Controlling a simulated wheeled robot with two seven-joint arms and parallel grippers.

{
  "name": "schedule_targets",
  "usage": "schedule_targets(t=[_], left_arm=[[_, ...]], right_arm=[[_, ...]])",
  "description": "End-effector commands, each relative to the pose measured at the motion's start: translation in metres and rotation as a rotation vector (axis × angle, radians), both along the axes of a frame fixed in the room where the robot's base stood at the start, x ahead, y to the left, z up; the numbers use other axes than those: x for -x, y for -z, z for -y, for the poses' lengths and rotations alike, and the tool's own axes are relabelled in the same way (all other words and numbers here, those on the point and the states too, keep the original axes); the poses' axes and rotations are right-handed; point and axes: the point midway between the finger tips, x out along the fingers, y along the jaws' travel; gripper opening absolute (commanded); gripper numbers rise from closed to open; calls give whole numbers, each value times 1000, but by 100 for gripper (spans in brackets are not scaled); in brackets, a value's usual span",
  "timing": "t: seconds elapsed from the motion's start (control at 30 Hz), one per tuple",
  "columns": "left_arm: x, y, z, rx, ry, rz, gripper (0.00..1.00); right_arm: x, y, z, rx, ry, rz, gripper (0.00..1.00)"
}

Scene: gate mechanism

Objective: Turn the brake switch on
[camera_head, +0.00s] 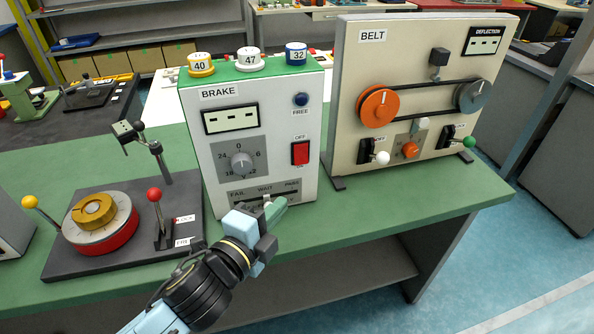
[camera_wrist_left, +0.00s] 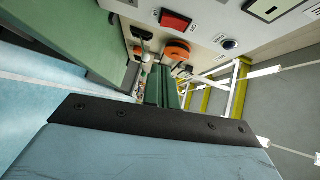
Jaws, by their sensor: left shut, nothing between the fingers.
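The brake switch (camera_head: 300,153) is a red rocker on the right half of the white BRAKE panel (camera_head: 215,165), with an OFF label above it and a small label below. I cannot tell which side of the rocker is pressed in. The red switch also shows near the top of the left wrist view (camera_wrist_left: 175,21). My left gripper (camera_head: 276,211) is shut and empty, in front of the panel's lower edge near the FAIL-WAIT-PASS slider, below the switch and apart from it. Its green fingers show in the left wrist view (camera_wrist_left: 160,87). My right gripper is not in view.
A blue FREE button (camera_head: 301,99) sits above the switch, and a dial (camera_head: 241,163) is to its left. The BELT panel (camera_head: 345,95) stands to the right. A turntable fixture (camera_head: 100,220) with levers is at left. The green table's front right (camera_head: 400,220) is clear.

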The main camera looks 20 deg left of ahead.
Motion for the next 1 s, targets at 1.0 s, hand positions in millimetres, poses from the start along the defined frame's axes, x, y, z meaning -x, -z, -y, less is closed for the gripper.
schedule_targets(t=[1.0], left_arm=[[-128, 16, -3, 2, 0, -2, 0]], right_arm=[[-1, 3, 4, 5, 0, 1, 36]])
